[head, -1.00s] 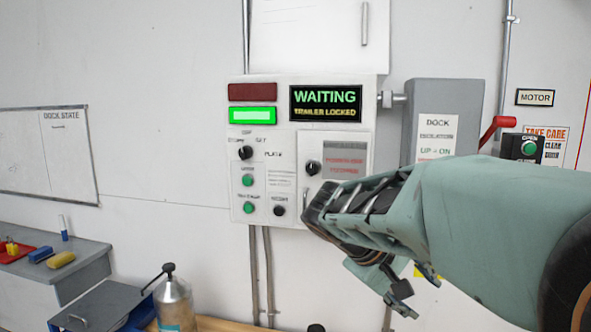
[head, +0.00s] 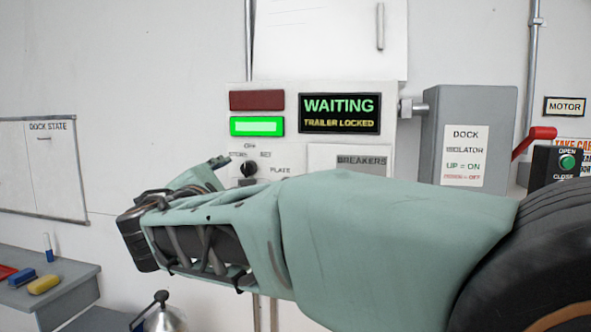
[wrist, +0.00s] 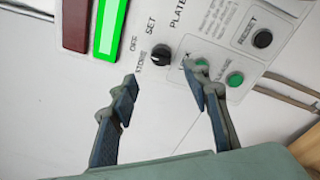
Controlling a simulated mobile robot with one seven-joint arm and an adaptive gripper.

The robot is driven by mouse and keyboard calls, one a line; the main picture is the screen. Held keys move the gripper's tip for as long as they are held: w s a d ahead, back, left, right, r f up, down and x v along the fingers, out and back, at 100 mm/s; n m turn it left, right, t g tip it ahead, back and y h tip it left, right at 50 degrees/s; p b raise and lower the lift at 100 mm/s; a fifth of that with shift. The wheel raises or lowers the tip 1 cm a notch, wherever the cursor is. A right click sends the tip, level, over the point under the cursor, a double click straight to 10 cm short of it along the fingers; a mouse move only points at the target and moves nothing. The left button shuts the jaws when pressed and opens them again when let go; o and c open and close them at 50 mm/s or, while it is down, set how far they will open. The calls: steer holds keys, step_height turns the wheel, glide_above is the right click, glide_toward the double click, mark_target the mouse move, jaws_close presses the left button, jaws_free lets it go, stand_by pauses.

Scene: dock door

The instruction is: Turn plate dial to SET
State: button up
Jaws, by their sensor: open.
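The plate dial (head: 249,170) is a black round knob on the white control panel, with OFF, STORE and SET labels around it and PLATE beside it. It also shows in the wrist view (wrist: 160,53), where its light mark seems to point toward STORE. My gripper (wrist: 163,86) is open and empty. Its two fingers point toward the panel, with the dial beyond the tips and roughly between them, not touching. In the head view my arm hides the lower panel, and a fingertip shows just left of the dial.
The display (head: 339,113) reads WAITING, TRAILER LOCKED, beside a lit green lamp (head: 257,126) and a dark red lamp (head: 257,100). A RESET button (wrist: 262,38) and green buttons lie near the right finger. A grey isolator box (head: 466,130) with a red lever stands right.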

mark_target(246, 171)
steer(key=w+p, duration=0.2)
steer(key=w, duration=0.7)
steer(key=shift+d, duration=0.2)
steer(key=shift+c, duration=0.4)
steer(key=c, duration=1.1)
steer(key=shift+f, duration=0.1)
